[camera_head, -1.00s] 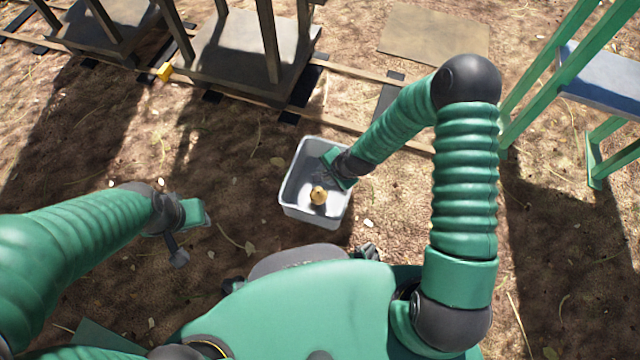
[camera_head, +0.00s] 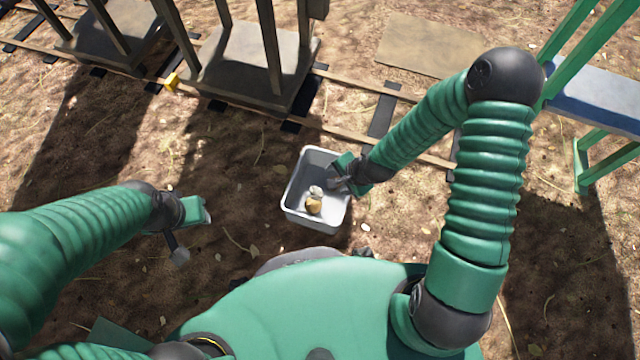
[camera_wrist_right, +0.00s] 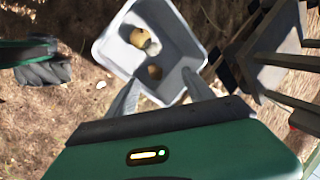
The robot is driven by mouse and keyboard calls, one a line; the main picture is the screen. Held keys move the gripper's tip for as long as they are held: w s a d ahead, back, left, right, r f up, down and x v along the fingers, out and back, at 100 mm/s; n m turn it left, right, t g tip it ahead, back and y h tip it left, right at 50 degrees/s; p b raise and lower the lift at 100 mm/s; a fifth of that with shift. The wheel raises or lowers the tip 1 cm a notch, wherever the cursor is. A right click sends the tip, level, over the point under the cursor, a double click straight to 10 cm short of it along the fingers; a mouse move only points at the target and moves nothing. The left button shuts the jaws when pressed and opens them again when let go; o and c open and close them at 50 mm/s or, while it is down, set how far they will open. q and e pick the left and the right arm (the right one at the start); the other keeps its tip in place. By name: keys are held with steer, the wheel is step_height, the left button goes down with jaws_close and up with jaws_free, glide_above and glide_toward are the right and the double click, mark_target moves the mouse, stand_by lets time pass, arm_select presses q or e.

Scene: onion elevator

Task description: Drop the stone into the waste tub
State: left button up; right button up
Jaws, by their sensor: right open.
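The grey waste tub (camera_head: 290,205) stands on the ground in front of me. A pale, greyish stone (camera_head: 316,191) lies in it, against a yellow-brown, onion-like lump (camera_head: 314,206). In the right wrist view the pale stone (camera_wrist_right: 153,48) touches that lump (camera_wrist_right: 140,36), and a smaller brown lump (camera_wrist_right: 155,72) lies apart in the tub (camera_wrist_right: 108,50). My right gripper (camera_head: 335,180) is open and empty over the tub's right side; its spread fingers (camera_wrist_right: 162,92) frame the tub's near part. My left gripper (camera_head: 200,211) is left of the tub, its jaws unclear.
Rails with dark sleepers (camera_head: 385,115) run behind the tub, carrying brown carts (camera_head: 240,75). A yellow block (camera_head: 171,82) sits by the rail. A green frame with a blue-grey top (camera_head: 595,98) stands at right. Ground around the tub is mostly clear.

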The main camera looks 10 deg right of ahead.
arm_select(q)
steer(key=p+v, duration=0.2)
steer(key=v, duration=0.1)
steer(key=shift+w+r, duration=0.2)
steer(key=shift+w, duration=0.1)
arm_select(e)
steer(key=v, duration=0.5)
steer(key=shift+r, duration=0.15)
